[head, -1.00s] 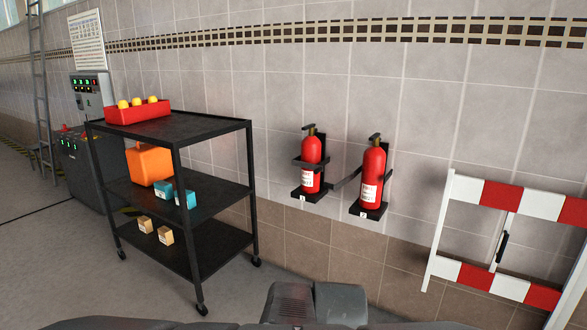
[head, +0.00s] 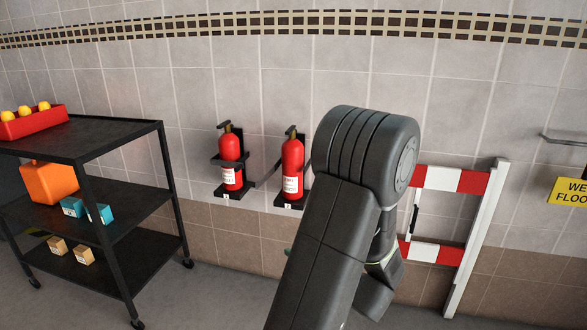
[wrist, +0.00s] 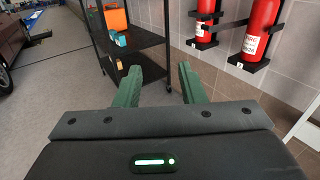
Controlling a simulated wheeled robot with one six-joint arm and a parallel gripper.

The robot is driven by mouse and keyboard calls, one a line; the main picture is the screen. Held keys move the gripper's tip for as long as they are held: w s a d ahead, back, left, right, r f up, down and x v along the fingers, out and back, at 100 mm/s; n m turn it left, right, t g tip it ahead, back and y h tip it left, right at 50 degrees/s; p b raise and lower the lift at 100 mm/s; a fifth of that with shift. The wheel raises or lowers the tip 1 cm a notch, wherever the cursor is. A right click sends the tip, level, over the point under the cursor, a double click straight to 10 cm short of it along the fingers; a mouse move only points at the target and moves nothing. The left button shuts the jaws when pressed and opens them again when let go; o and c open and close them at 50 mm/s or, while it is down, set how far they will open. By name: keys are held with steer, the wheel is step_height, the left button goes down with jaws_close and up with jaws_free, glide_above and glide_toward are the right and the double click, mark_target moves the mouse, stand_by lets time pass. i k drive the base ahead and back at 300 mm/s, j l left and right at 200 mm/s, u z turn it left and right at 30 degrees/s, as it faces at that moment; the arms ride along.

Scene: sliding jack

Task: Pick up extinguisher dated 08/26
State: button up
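Two red extinguishers with black tops and white labels stand in black wall brackets. In the head view the left extinguisher (head: 230,162) has a dark band across its body. The right extinguisher (head: 292,160) stands close beside my arm, and a dark bracket arm sticks out to its left. Both lower parts show in the wrist view, left (wrist: 207,8) and right (wrist: 260,22).
A black wheeled cart (head: 125,180) stands left, with a red bin (head: 32,121), an orange case (head: 49,183) and small boxes. A red-white barrier (head: 480,235) stands right. A yellow sign (head: 570,191) is at the far right. Floor between cart and barrier looks clear.

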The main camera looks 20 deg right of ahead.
mark_target(292, 149)
steer(key=i+z, duration=0.2)
steer(key=i, duration=0.5)
steer(key=i+j+z, duration=0.15)
steer(key=i, duration=0.5)
steer(key=i+j+z, duration=0.2)
steer(key=i, duration=0.5)
steer(key=l, duration=0.1)
